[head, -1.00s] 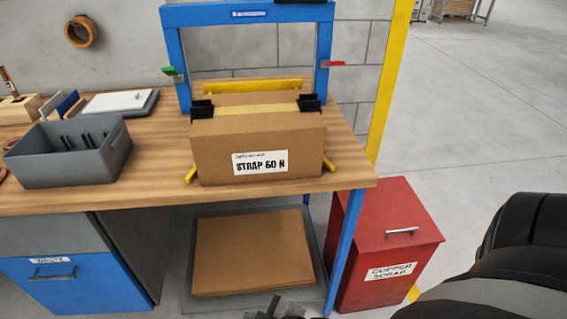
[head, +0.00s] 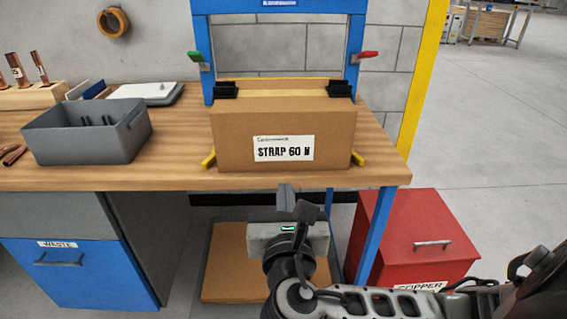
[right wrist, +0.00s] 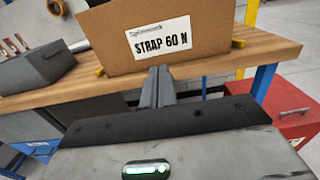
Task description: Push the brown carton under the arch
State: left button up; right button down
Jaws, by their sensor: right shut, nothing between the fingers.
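The brown carton (head: 230,140) stands upright on the workbench at its front edge, with a white label reading STRAP 60 N. It also fills the top of the right wrist view (right wrist: 115,55). The blue arch (head: 357,60) stands just behind the carton, with black clamps at the carton's rear top corners. My right gripper (head: 298,203) is shut and empty, in front of the bench and below the carton's face. In the right wrist view its fingers (right wrist: 160,82) point at the carton's lower front, seemingly apart from it. My left gripper is not in view.
A grey bin (head: 85,135) stands on the bench left of the carton. Yellow guides (head: 358,159) flank the carton's base. A red scrap box (head: 410,235) stands on the floor at the right. A blue waste drawer (head: 75,275) is under the bench at the left.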

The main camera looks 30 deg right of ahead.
aim_at(283, 153)
jog(key=x, duration=1)
jog(key=shift+w, duration=0.15)
